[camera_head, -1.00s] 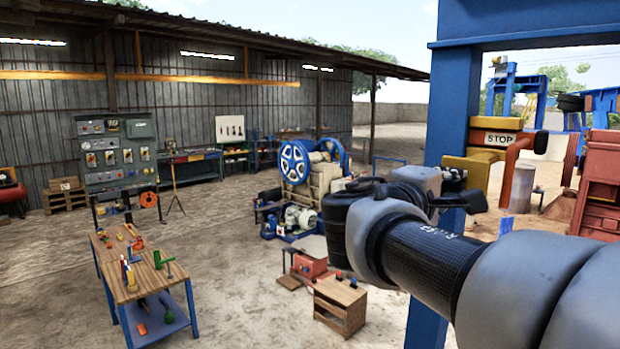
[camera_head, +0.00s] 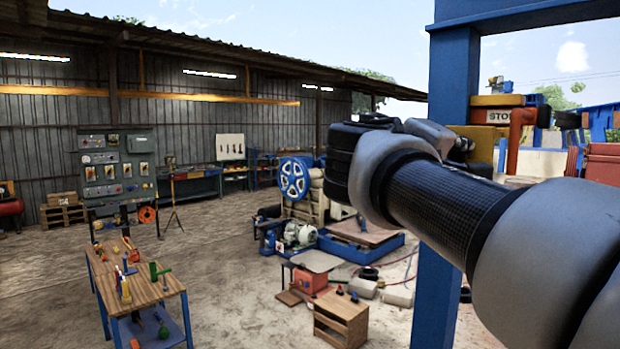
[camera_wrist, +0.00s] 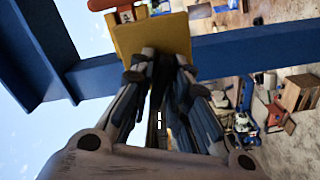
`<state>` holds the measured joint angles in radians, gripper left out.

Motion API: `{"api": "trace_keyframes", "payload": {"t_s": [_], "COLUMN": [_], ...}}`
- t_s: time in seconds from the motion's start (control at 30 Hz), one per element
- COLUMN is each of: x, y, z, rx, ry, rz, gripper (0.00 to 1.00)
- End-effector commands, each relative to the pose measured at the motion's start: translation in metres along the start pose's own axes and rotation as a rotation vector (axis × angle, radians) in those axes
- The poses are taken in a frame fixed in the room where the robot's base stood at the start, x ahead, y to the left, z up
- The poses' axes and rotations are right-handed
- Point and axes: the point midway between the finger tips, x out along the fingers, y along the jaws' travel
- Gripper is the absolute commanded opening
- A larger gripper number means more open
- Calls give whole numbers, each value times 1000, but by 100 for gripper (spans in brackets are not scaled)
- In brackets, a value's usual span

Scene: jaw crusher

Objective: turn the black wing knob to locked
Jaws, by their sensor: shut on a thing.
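In the head view my wrist hides the fingertips and the knob.
The blue post (camera_head: 447,90) stands close by my forearm. An orange-red bar (camera_head: 518,140) juts beside the box and also shows in the wrist view (camera_wrist: 105,4). Wooden benches (camera_head: 150,285) and a small cabinet (camera_head: 342,310) stand below on open ground.

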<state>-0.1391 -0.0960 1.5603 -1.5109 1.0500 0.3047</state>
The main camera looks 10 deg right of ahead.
Motion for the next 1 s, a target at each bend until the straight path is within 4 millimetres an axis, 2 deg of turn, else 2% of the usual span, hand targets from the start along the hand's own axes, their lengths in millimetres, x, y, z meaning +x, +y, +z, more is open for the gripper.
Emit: {"api": "trace_keyframes", "payload": {"t_s": [0.03,1.0], "x": [0,0], "y": [-7,-3], "z": [3,1], "rx": [47,935], "ry": [0,-2], "rz": [1,-1], "gripper": [0,0]}}
